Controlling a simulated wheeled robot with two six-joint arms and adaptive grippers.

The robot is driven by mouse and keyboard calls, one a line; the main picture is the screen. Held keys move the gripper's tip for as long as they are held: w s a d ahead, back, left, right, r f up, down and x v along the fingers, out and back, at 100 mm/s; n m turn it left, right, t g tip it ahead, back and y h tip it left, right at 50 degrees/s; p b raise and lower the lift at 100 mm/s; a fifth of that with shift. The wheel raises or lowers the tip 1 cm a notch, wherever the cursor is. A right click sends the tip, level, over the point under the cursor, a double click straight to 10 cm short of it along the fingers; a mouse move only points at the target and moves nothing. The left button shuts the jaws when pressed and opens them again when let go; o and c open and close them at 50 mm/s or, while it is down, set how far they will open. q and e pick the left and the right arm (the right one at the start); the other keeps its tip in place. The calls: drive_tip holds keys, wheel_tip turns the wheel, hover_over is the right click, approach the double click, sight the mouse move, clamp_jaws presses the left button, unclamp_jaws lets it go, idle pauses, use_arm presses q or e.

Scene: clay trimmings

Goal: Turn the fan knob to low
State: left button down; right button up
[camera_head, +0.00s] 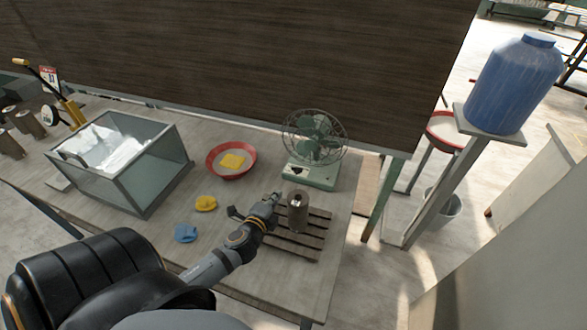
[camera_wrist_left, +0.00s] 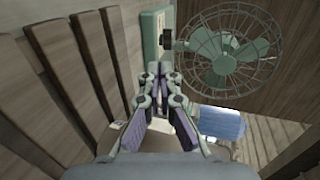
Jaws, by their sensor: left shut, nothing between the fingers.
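A green desk fan (camera_head: 314,140) with a round wire cage stands on a pale green base (camera_head: 311,175) at the back right of the table. In the left wrist view the fan (camera_wrist_left: 226,48) is at the upper right. A dark knob (camera_wrist_left: 167,39) shows on the base there; its pointer setting is too small to read. My left gripper (camera_head: 274,200) is shut and empty, in front of the fan base and apart from it. In the left wrist view the closed fingertips (camera_wrist_left: 158,70) lie just below the knob in the picture. My right gripper is not in view.
A brown cylinder (camera_head: 297,212) stands on a slatted wooden rack (camera_head: 310,240) close beside my left gripper. A red bowl (camera_head: 214,172) with a yellow cloth, a glass tank (camera_head: 150,185), and yellow and blue cloths (camera_head: 186,233) lie left. A dark board (camera_head: 250,70) rises behind.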

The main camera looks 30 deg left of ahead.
use_arm(q)
drive_tip(key=shift+w+a+r+p, duration=0.15)
drive_tip(key=shift+w+p, duration=0.15)
drive_tip(key=shift+w, duration=0.2)
drive_tip(key=shift+x, duration=0.95)
drive_tip(key=p, duration=0.2)
approach(293, 170)
drive_tip(key=x, duration=0.5)
drive_tip(key=shift+w, duration=0.7)
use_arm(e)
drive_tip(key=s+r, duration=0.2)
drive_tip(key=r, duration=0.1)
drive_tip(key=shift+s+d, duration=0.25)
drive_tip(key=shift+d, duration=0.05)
use_arm(q)
drive_tip(key=shift+a, duration=0.15)
